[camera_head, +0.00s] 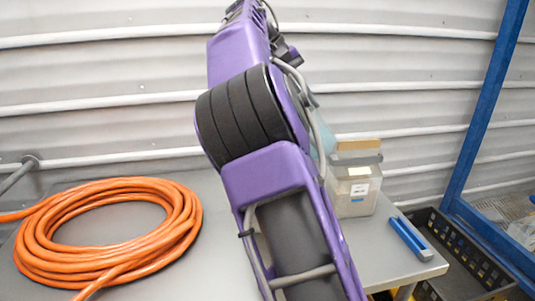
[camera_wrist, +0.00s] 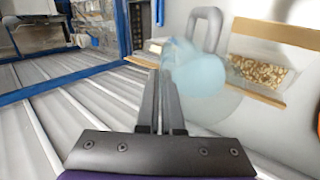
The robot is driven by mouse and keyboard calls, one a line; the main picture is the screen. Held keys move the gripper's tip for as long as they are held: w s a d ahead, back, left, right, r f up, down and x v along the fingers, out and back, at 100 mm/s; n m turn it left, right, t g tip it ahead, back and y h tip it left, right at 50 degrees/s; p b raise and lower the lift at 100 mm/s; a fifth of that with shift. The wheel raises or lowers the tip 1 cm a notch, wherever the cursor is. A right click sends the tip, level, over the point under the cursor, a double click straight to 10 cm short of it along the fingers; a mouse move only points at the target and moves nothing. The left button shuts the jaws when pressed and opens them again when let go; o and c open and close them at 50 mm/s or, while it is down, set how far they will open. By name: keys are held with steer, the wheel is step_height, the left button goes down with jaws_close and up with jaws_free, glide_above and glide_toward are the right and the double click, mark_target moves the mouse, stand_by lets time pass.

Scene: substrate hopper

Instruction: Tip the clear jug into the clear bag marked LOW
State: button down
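In the wrist view, my gripper (camera_wrist: 163,75) has its two dark fingers close together, with only a narrow gap. A pale blue see-through body (camera_wrist: 200,72), which looks like the clear jug, is right at the fingertips. It also shows partly behind my purple arm in the head view (camera_head: 325,135), above table height. The exact grip on it is hard to see. A clear, pale container with a white label (camera_head: 358,190) stands on the table just right of my arm. The label is too small to read. I cannot make out a bag marked LOW.
An orange hose coil (camera_head: 105,232) lies on the left of the grey table (camera_head: 215,240). A blue bar-shaped object (camera_head: 410,238) lies near the right edge. A black crate (camera_head: 450,252) and a blue post (camera_head: 485,110) stand beyond that edge. A ribbed wall (camera_head: 110,80) is behind.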

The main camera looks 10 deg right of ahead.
steer(key=shift+a+f+h, duration=0.3)
steer(key=shift+f+h, duration=0.1)
steer(key=a+f+h+b, duration=0.1)
steer(key=h, duration=0.1)
steer(key=a+f+h+b, duration=0.1)
steer(key=h, duration=0.1)
steer(key=shift+w+a+f+g+h, duration=0.2)
steer(key=shift+a+f+g+h, duration=0.1)
steer(key=shift+a+h, duration=0.1)
steer(key=a+h+b, duration=0.1)
steer(key=a+f+h+b, duration=0.1)
steer(key=h, duration=0.1)
steer(key=shift+w+a+f, duration=0.1)
steer(key=shift+a+f, duration=0.2)
steer(key=shift+a, duration=0.05)
steer(key=shift+w+a+r+h, duration=0.1)
steer(key=shift+a+r+h, duration=0.15)
steer(key=shift+a+h, duration=0.8)
steer(key=shift+w+a+f+g+h, duration=0.1)
steer(key=shift+a+g+h, duration=0.1)
steer(key=shift+a+h, duration=0.6)
steer(key=shift+a+g+h, duration=0.2)
steer(key=shift+a+h, duration=0.15)
steer(key=shift+h, duration=0.7)
